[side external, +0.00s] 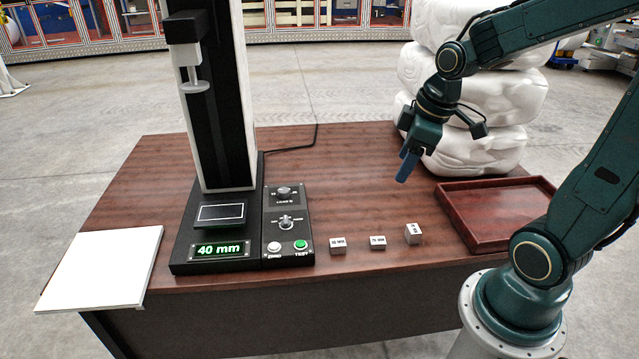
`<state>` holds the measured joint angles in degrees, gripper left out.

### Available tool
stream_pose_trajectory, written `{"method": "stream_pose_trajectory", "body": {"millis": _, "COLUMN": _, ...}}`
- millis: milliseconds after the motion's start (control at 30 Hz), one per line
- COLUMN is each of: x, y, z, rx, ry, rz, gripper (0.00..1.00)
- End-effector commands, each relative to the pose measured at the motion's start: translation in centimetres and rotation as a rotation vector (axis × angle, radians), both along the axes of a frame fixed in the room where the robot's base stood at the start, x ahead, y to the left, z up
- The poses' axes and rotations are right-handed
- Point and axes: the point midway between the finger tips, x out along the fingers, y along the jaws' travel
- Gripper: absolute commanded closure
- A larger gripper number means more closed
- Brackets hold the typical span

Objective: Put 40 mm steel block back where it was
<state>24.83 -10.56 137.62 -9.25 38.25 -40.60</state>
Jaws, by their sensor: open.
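Three small pale steel blocks stand in a row on the table (345,190) near its front edge: a left block (338,247), a middle block (377,243) and a taller right block (413,235). Their labels are too small to read surely, so I cannot tell which one is the 40 mm block. The test machine's display (219,250) reads "40 mm" in green. The machine's small plate (221,214) is bare. My gripper (406,166) hangs above the table, behind and above the right block, apart from all the blocks. It is open, with nothing seen in it.
A control box (287,223) with knobs and two buttons adjoins the machine column (218,110). A brown tray (497,208), empty, lies at the right. A white board (101,268) lies at the left edge. White wrapped sacks (470,90) stand behind. The table middle is clear.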

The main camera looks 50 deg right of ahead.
Motion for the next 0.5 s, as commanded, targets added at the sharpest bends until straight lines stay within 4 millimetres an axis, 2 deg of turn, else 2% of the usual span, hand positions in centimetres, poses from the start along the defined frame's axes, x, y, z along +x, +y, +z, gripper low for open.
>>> {"method": "stream_pose_trajectory", "body": {"millis": 33, "x": -0.4, "y": 1.0, "z": 1.0, "rx": -0.004, "ry": -0.018, "rz": -0.017, "gripper": 0.42}}
{"method": "stream_pose_trajectory", "body": {"millis": 200, "x": -2.2, "y": 3.6, "z": 3.4, "rx": 0.006, "ry": -0.065, "rz": -0.106, "gripper": 0.42}}
{"method": "stream_pose_trajectory", "body": {"millis": 500, "x": -6.2, "y": 7.1, "z": 6.5, "rx": 0.069, "ry": -0.159, "rz": -0.264, "gripper": 0.42}}
